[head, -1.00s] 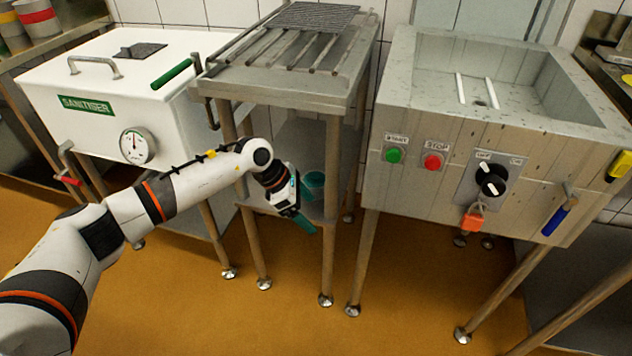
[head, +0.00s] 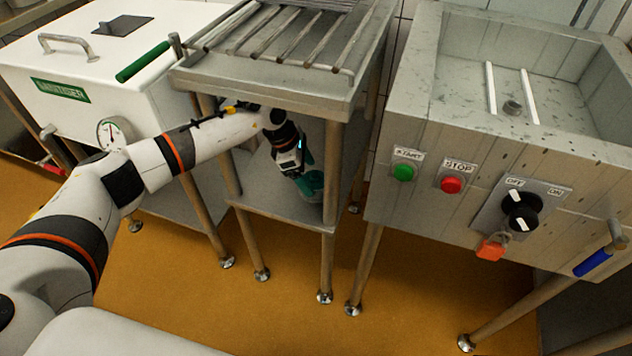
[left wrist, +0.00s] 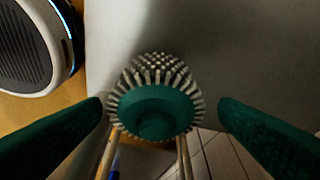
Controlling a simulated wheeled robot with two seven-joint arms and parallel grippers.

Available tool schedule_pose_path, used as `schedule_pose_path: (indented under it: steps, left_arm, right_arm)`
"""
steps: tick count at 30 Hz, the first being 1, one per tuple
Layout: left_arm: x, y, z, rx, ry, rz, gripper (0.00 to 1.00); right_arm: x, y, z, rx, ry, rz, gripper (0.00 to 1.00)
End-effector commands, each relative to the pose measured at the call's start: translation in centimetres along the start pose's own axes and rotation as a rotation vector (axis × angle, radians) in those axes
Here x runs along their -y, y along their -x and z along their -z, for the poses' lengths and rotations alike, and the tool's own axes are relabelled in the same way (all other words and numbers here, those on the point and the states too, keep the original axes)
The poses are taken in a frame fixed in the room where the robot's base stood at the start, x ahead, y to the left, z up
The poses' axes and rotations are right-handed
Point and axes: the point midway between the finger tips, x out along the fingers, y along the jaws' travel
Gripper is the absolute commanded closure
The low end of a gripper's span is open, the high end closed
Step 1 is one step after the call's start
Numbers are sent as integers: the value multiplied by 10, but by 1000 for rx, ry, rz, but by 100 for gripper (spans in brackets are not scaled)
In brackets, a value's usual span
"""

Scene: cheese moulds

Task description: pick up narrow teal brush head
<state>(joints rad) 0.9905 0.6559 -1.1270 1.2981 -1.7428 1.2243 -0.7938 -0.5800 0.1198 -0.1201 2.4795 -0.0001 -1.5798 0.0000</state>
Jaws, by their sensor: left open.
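The teal brush head (left wrist: 152,108) shows in the left wrist view, with a round teal body and pale bristles around it. It lies between the two teal fingers of my left gripper (left wrist: 160,112), with a narrow gap visible on each side. In the head view my left gripper (head: 312,186) is over the lower shelf (head: 285,207) of the grey stand, under its top. There the brush head cannot be told apart from the teal fingers. My left gripper is open and holds nothing. My right gripper is not in view.
The stand's top (head: 262,88) carries a metal rack (head: 285,42) and overhangs my left forearm. Its front leg (head: 328,245) is close right of the gripper. A white sanitiser box (head: 75,70) stands left, a grey sink unit (head: 415,125) right.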

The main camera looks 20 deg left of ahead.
Motion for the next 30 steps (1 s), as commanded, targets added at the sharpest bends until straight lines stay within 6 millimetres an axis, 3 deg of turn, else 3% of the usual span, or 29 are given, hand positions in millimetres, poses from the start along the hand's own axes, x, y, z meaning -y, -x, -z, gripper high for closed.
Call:
schedule_pose_path:
  steps: [11,19,28,30]
  left_arm:
    - [-4,-49,3,0,0,-1,16]
    - [-3,-51,4,0,-1,1,17]
    - [-3,-51,4,0,-1,1,67]
    - [-3,-50,4,-2,-1,2,70]
  right_arm:
    - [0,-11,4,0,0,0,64]
    - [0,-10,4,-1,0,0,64]
    - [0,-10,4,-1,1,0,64]
    - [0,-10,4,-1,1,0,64]
